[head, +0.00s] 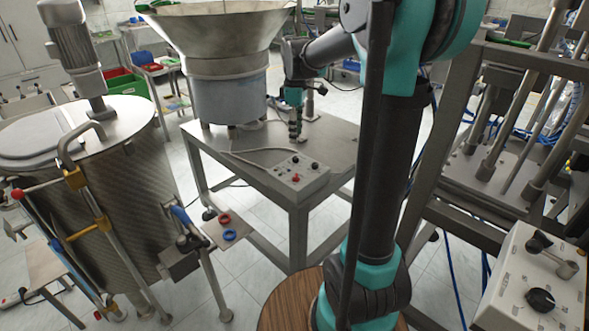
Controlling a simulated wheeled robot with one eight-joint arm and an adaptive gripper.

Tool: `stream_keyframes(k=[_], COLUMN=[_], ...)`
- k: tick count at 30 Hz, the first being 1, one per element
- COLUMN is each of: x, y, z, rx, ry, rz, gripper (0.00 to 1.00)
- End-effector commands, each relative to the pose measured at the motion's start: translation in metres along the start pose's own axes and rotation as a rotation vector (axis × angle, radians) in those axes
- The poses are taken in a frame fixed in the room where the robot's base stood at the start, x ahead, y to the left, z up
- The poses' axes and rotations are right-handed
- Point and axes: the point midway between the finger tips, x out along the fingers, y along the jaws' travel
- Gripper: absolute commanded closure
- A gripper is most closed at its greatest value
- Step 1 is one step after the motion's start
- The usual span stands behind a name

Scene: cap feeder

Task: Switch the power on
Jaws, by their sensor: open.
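A grey control box (297,174) sits on the metal table (240,150) of the cap feeder, near its front corner. On its face are black knobs (314,165) and a red knob or switch (295,178). Its labels are too small to read, and I cannot tell which control is the power switch. My gripper (298,137) hangs over the table behind the box, beside the feeder bowl's base. It points down and is open, apart from the controls. Nothing shows between its fingers, though they are small in this view.
The steel feeder bowl (222,50) stands on the table's left. A steel tank (120,180) with pipes is at left. A machine frame (480,190) and another control box (535,285) are at right. A round wooden top (285,305) lies below my arm.

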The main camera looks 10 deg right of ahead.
Motion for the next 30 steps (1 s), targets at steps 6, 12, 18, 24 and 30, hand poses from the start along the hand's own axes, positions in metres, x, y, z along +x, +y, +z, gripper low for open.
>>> stream_keyframes(k=[6, 12, 18, 24, 30], x=[0.039, 0.078, 0.118, 0.148, 0.162], y=[0.000, 0.000, 0.000, 0.000, 0.000], z=[0.000, 0.000, 0.000, 0.000, 0.000], rx=[0.002, 0.003, 0.003, 0.003, 0.003], ry=[0.000, 0.001, 0.001, 0.001, 0.001], rz=[0.001, 0.001, 0.001, 0.001, 0.001], gripper=[0.53, 0.53, 0.53, 0.53, 0.53])
